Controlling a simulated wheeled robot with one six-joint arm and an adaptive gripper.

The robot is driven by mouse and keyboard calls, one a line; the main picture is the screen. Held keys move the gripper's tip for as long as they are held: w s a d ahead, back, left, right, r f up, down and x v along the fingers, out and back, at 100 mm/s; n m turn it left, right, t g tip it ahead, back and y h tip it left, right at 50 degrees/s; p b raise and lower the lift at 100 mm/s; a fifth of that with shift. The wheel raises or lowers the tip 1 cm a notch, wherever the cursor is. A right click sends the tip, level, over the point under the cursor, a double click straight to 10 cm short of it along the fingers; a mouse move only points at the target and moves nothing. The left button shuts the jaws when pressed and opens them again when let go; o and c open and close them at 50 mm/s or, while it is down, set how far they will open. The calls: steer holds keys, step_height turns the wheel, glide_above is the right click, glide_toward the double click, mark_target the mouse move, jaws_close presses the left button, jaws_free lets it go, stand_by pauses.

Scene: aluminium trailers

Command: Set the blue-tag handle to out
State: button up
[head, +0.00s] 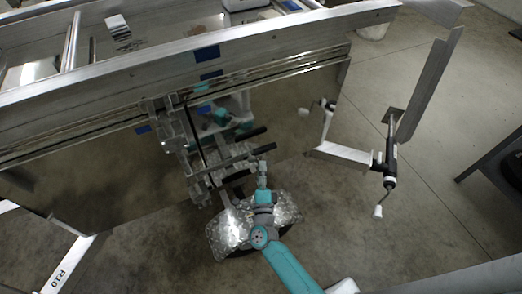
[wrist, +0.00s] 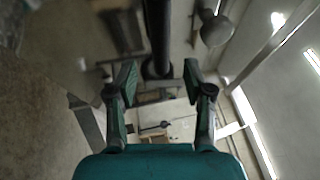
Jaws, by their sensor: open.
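Several dark-gripped handles stick out from a metal mechanism (head: 200,150) on the trailer's side in the head view. An upper handle (head: 250,133) and a middle handle (head: 264,149) point right, and a lower handle (head: 236,177) lies below them. Small blue patches show near the mechanism; I cannot tell which handle bears the blue tag. My gripper (head: 262,165) is just below the middle handle's end. In the wrist view my gripper (wrist: 158,80) is open, and a dark round bar (wrist: 158,35) ends between its fingers, with no clear contact.
The trailer's long aluminium rail (head: 300,40) runs above the mechanism, over brown side panels. A tread-plate fender (head: 218,235) lies below, close to my arm. A jack with a crank (head: 390,165) stands at the right.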

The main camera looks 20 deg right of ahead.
mark_target(261, 150)
steer(key=x, duration=0.7)
steer(key=shift+w+d+r, duration=0.1)
steer(key=shift+w+d, duration=0.05)
steer(key=shift+w, duration=0.25)
jaws_close()
